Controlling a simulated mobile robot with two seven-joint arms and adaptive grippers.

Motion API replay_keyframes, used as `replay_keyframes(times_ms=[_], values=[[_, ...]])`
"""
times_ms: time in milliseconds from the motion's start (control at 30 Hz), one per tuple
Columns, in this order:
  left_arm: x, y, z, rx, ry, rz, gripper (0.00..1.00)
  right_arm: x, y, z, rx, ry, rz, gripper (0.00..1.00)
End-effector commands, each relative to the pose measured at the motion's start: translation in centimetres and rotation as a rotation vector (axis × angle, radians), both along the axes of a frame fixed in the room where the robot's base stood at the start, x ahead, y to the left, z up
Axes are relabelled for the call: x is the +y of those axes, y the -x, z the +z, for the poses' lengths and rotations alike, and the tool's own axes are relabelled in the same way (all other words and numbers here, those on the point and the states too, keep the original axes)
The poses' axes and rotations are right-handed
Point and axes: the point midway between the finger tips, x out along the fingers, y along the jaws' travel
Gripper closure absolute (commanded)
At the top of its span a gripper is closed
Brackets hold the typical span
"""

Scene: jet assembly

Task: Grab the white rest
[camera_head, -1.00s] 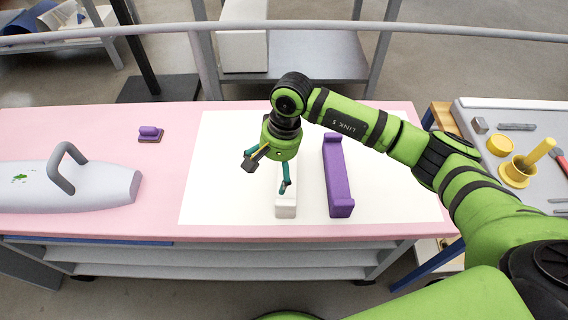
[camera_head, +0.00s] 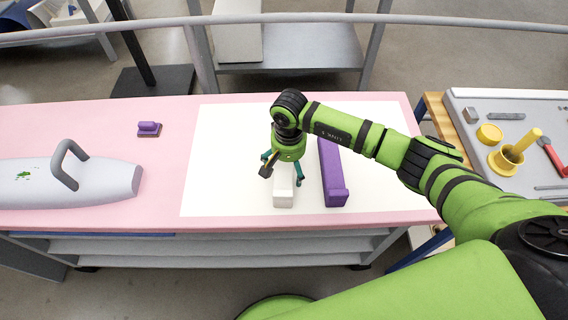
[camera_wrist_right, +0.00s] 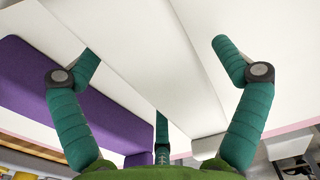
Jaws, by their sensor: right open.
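The white rest (camera_head: 284,197) lies on the white mat (camera_head: 225,190), largely hidden under my right gripper. In the right wrist view the white rest (camera_wrist_right: 150,62) runs diagonally between the fingers. My right gripper (camera_head: 282,175) points down over it; its teal fingers are open, spread to either side of the rest in the right wrist view (camera_wrist_right: 156,52). I cannot tell whether any finger touches it. My left gripper is in neither view.
A purple rest (camera_head: 332,175) lies close to the right of the white one. A grey fuselage-like part (camera_head: 100,185) with a handle and a small purple part (camera_head: 149,129) are to the left. A grey tool tray (camera_head: 465,115) stands at right.

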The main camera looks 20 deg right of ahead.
Motion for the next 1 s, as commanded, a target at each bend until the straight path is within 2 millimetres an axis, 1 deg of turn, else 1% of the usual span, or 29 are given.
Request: replay_keyframes(times_ms=[33,67,100,167,200,533,667,767,867,900,1000], values=[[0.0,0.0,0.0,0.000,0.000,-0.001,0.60,0.0,0.0,0.0,0.000,0.000,0.000,0.11],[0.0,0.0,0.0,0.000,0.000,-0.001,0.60,0.0,0.0,0.0,0.000,-0.001,0.000,0.23],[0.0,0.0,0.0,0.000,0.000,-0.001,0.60,0.0,0.0,0.0,0.000,-0.001,0.000,0.39],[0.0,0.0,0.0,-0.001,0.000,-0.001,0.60,0.0,0.0,0.0,0.000,-0.001,0.000,0.63],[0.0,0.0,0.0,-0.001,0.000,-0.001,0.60,0.0,0.0,0.0,0.000,-0.001,0.000,0.67],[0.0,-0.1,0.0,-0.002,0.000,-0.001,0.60,0.0,0.0,0.0,0.001,-0.001,0.000,0.67],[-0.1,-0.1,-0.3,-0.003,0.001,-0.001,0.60,0.1,0.0,0.4,-0.001,-0.002,0.001,0.67],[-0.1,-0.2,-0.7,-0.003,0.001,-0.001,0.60,0.0,-0.1,1.3,-0.004,-0.002,0.002,0.67],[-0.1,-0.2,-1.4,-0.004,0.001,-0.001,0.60,0.0,-0.2,2.9,-0.007,-0.001,0.002,0.67],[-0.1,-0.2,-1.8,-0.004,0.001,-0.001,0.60,0.0,-0.2,3.8,-0.009,-0.002,0.003,0.67],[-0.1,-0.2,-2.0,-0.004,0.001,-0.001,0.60,-0.8,1.5,4.9,-0.003,0.001,0.003,0.67]])
